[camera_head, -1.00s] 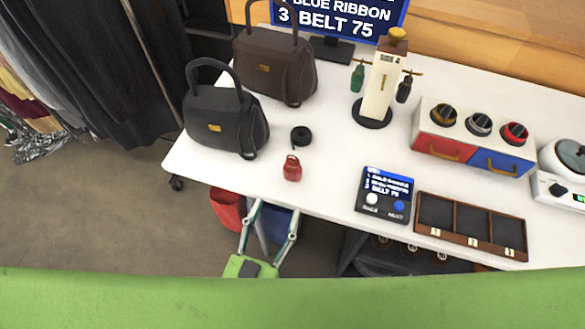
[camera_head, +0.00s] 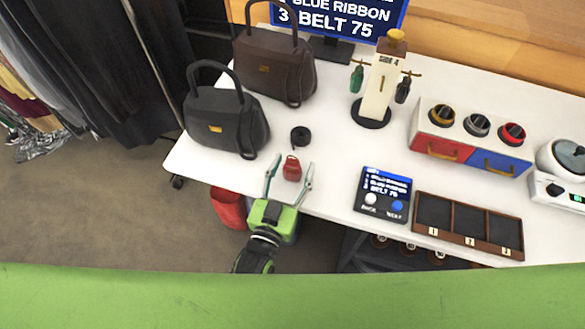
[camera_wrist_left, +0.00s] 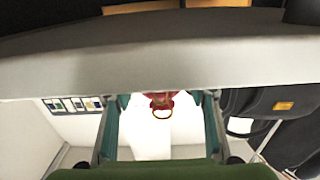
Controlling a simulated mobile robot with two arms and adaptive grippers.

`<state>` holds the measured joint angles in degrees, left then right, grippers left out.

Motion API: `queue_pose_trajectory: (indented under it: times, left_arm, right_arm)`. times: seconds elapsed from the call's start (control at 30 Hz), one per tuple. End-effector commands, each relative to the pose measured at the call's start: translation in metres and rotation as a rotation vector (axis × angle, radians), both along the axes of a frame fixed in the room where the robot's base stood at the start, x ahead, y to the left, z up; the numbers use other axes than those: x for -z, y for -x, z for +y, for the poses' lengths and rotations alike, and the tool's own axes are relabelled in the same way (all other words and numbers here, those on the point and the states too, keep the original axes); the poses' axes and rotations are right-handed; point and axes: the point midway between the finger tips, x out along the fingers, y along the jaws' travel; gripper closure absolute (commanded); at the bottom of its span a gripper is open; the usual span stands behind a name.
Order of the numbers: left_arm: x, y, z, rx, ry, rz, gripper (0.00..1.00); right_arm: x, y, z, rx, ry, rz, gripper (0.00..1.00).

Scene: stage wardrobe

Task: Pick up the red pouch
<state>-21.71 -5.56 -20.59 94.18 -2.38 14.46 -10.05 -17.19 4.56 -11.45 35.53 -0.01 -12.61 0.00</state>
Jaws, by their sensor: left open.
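The red pouch (camera_head: 292,168) stands on the white table (camera_head: 330,150) near its front edge. My left gripper (camera_head: 291,172) is open, its two fingers reaching over the table edge, one on each side of the pouch in the head view. In the left wrist view the pouch (camera_wrist_left: 160,98) shows between the fingers, with a gold ring hanging into view; its rest is hidden by a pale band across the picture. I cannot tell whether the fingers touch it. My right gripper is not in view.
A coiled black belt (camera_head: 300,136) lies just behind the pouch. A black handbag (camera_head: 225,122) and a brown handbag (camera_head: 274,68) stand to the left and behind. A small screen panel (camera_head: 384,194) and a wooden compartment tray (camera_head: 468,225) lie to the right.

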Motion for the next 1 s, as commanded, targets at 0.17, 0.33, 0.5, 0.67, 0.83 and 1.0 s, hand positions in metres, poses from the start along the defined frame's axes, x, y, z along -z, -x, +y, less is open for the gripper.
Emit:
queue_pose_trajectory:
  times: [0.17,0.33,0.5,0.67,0.83,1.0]
  left_arm:
    - [0.0,0.0,0.0,0.0,0.0,0.0,0.49]
    - [0.0,0.0,0.0,0.0,0.0,0.0,0.88]
    - [0.0,0.0,0.0,0.0,0.0,-0.001,0.88]
    - [-0.001,0.0,0.0,0.0,0.0,-0.001,0.88]
    - [-0.011,0.0,0.0,-0.001,0.001,-0.003,0.88]
    - [-0.038,0.003,0.0,-0.002,0.002,-0.003,0.88]
  right_arm:
    - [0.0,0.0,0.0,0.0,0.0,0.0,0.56]
    - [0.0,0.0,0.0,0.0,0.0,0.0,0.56]
    - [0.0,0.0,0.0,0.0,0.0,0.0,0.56]
    - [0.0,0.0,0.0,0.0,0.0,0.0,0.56]
    - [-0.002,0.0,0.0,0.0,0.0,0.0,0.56]
    - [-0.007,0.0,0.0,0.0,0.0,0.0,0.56]
